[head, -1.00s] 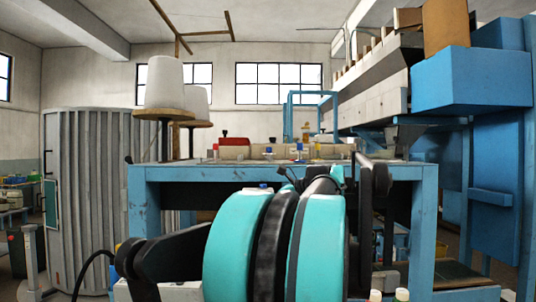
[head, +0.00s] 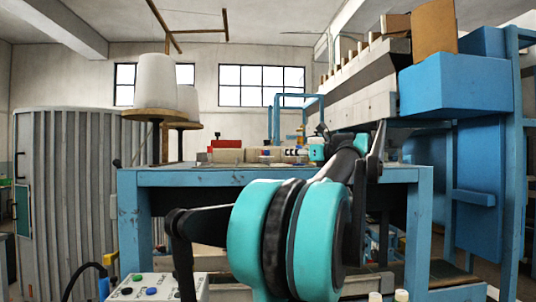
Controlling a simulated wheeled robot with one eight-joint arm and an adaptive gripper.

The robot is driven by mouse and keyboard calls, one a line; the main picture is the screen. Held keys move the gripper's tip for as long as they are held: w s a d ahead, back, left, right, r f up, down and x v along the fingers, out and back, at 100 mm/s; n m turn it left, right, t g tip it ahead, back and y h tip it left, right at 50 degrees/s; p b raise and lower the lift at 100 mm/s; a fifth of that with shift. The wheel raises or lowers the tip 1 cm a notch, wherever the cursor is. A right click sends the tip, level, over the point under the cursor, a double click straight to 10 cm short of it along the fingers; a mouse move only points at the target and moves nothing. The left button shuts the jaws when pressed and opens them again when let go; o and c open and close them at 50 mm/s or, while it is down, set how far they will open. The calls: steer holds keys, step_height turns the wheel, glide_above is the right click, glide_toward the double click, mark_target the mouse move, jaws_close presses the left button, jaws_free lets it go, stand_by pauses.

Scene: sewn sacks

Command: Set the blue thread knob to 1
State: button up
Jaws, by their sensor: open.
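A small blue-topped knob (head: 266,153) shows on the far side of the blue-framed bench, low against a beige block. I take it for the blue thread knob; its setting marks are too small to read. My arm reaches up and over the bench, with its teal wrist bending left. My gripper (head: 294,153) is a small dark shape left of the wrist, just right of the knob in the picture. It looks open and empty. Whether it touches the knob, I cannot tell. The wrist hides part of the bench top behind it.
The blue bench (head: 240,177) spans the middle. White thread cones (head: 156,80) stand at its left. A red item (head: 226,143) sits on the beige block. A large blue machine housing (head: 465,85) overhangs at the right. A grey ribbed cabinet (head: 70,200) stands at the left.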

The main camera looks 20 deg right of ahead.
mark_target(267, 154)
steer(key=x, duration=1.5)
steer(key=shift+w+a, duration=0.15)
steer(key=shift+w, duration=0.15)
jaws_close()
